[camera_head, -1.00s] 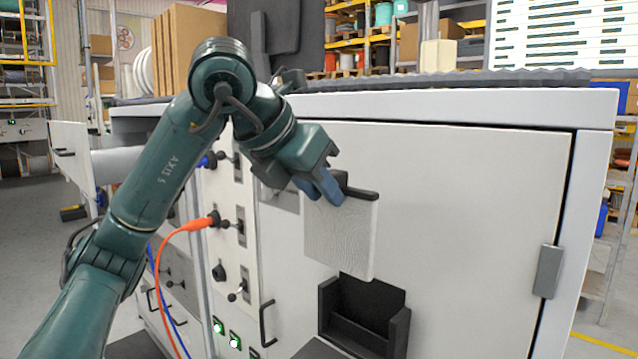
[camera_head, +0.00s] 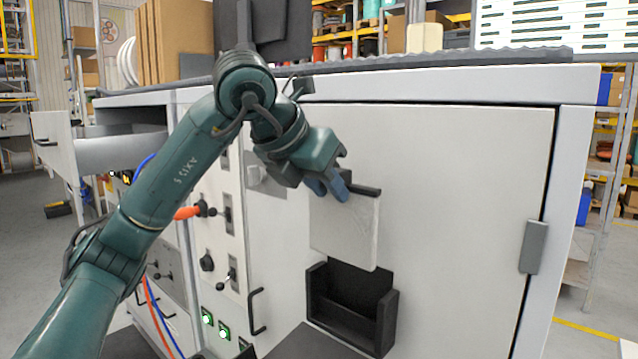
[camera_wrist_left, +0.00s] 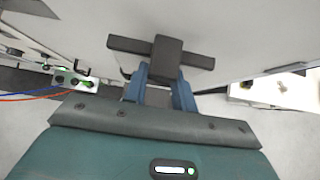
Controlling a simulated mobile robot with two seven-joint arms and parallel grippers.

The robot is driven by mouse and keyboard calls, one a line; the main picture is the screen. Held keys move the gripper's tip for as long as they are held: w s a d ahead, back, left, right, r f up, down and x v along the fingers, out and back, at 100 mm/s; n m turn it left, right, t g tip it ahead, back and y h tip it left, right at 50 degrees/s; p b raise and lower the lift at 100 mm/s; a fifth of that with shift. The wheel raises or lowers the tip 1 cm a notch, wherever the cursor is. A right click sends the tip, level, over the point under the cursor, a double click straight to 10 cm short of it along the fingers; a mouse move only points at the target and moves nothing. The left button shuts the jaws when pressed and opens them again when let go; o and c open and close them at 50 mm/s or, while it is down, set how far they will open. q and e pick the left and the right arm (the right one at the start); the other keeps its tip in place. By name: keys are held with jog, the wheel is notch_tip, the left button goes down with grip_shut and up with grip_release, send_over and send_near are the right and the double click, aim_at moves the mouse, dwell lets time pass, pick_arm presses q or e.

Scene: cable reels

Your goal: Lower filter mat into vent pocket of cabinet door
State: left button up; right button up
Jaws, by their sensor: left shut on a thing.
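The filter mat is a pale square panel (camera_head: 343,232) with a dark top bar and grip tab. My left gripper (camera_head: 336,188) is shut on the filter mat by this tab; the tab (camera_wrist_left: 167,58) also shows between the blue fingers in the left wrist view. The mat hangs roughly upright in front of the cabinet door (camera_head: 460,200). The black vent pocket (camera_head: 352,305), open at the top, is fixed to the door just below. The mat's lower edge is at about the pocket's upper back edge in the picture; I cannot tell the depth gap. My right gripper is not in view.
A door handle (camera_head: 256,311) and a panel with plugs and switches (camera_head: 220,245) lie left of the pocket. An open drawer (camera_head: 105,150) juts out further left. A grey latch (camera_head: 533,247) sits at the door's right edge. The door face right of the pocket is clear.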

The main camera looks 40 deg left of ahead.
aim_at(338, 215)
pick_arm(q)
jog(key=shift+s+f+b+x, duration=0.15)
jog(key=shift+b+x, duration=0.5)
jog(key=shift+x, duration=1)
jog(key=shift+s+f+b+x, duration=0.1)
jog(key=shift+b+x, duration=0.55)
jog(key=shift+x, duration=0.95)
jog(key=shift+w+f, duration=0.1)
jog(key=shift+f, duration=0.3)
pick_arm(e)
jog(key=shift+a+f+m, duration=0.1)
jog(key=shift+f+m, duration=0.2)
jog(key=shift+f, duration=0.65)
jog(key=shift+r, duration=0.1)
pick_arm(q)
jog(key=shift+f+b, duration=0.35)
jog(key=shift+b, duration=0.15)
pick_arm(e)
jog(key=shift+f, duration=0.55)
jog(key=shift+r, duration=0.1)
pick_arm(q)
jog(key=shift+f, duration=0.1)
